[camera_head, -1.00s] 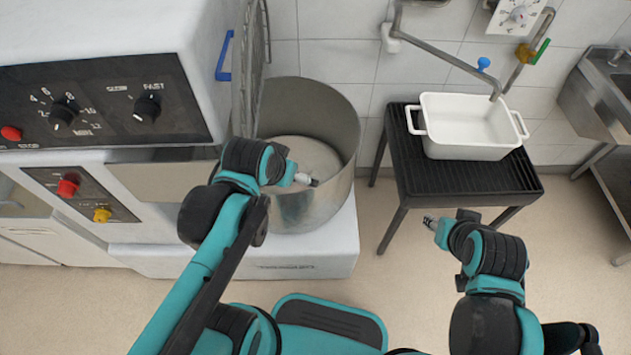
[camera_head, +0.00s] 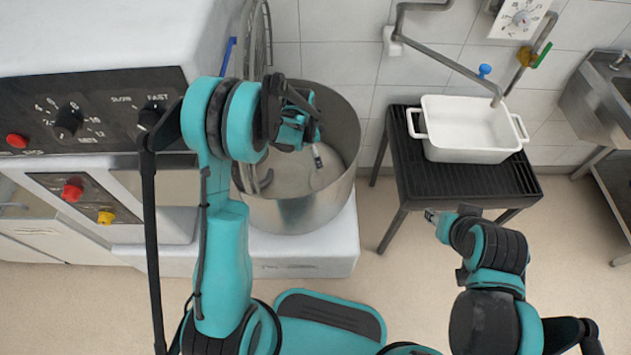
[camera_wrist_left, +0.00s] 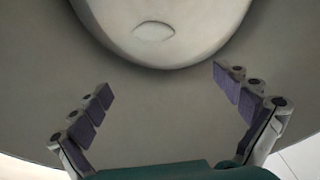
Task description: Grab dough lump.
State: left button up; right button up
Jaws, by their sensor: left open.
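The round metal mixer bowl (camera_head: 345,115) stands on the left. My left gripper (camera_head: 318,157) is over its inside, pointing down. In the left wrist view the gripper (camera_wrist_left: 165,85) is open, its purple-padded fingers wide apart with nothing between them. Beyond the fingertips, a pale rounded surface (camera_wrist_left: 190,30) with a small oval (camera_wrist_left: 154,31) on it shows at the top. I cannot tell whether the dough lump is the oval or the rounded surface. My left arm hides part of the bowl. My right gripper (camera_head: 431,215) is small in the picture, right of the bowl, near the stand.
A mixer body with knobs (camera_head: 70,120) stands left, close to my left arm. A wire guard (camera_head: 262,40) rises behind the bowl. A white tub (camera_head: 470,150) sits on a black stand (camera_head: 440,178) to the right. Floor is clear between bowl and stand.

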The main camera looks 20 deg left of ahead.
aim_at(315, 179)
pick_arm(q)
jog(key=f+m, duration=0.1)
jog(key=f, duration=0.3)
jog(key=w+f+m, duration=0.1)
jog(key=f, duration=0.3)
jog(key=f+g, duration=0.1)
jog(key=f, duration=0.3)
jog(key=shift+w+m+p, duration=0.3)
jog(key=shift+m+p, duration=0.05)
jog(key=shift+m, duration=0.05)
notch_tip(315, 179, down, 4)
jog(key=shift+b, duration=0.6)
notch_tip(315, 179, down, 5)
jog(key=b, duration=0.2)
jog(key=shift+w+d+f+b, duration=0.1)
jog(key=shift+d+f+b, duration=0.05)
jog(key=shift+b, duration=0.25)
jog(key=shift+c, duration=0.6)
jog(key=c, duration=1)
